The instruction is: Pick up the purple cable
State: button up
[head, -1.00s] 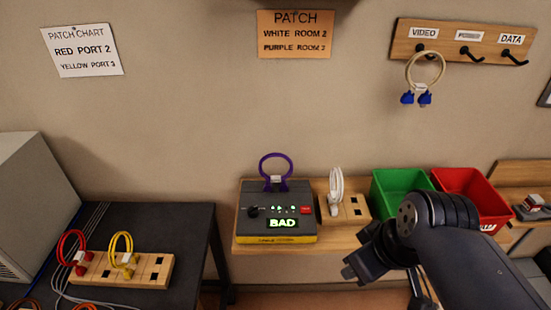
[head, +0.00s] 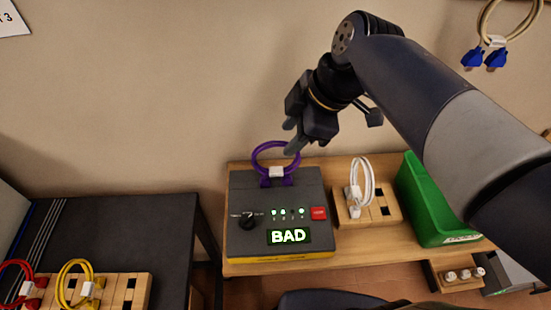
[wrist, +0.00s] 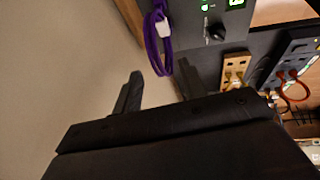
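The purple cable (head: 276,160) is a loop with a white tag, standing upright at the back of a dark grey tester box (head: 242,190) whose screen reads BAD. In the wrist view the purple cable (wrist: 158,42) hangs at the top, beyond the fingertips. My gripper (head: 294,138) is just above and beside the loop in the head view. In the wrist view my gripper (wrist: 160,82) has its two fingers spread apart with nothing between them. The cable's lower ends are plugged at the tester's back.
A white cable (head: 360,182) stands on a wooden block right of the tester, beside a green bin (head: 425,200). Red (head: 20,278) and yellow (head: 76,280) cables sit on a block at lower left. A tan cable (head: 500,20) hangs at upper right. The wall is close behind the tester.

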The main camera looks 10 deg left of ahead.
aim_at(281, 143)
jog(key=x, duration=0.5)
jog(key=p+x, duration=0.1)
jog(key=x, duration=0.1)
jog(key=shift+w+a, duration=0.15)
jog(key=shift+a, duration=0.2)
jog(key=shift+c, duration=0.3)
grip_shut()
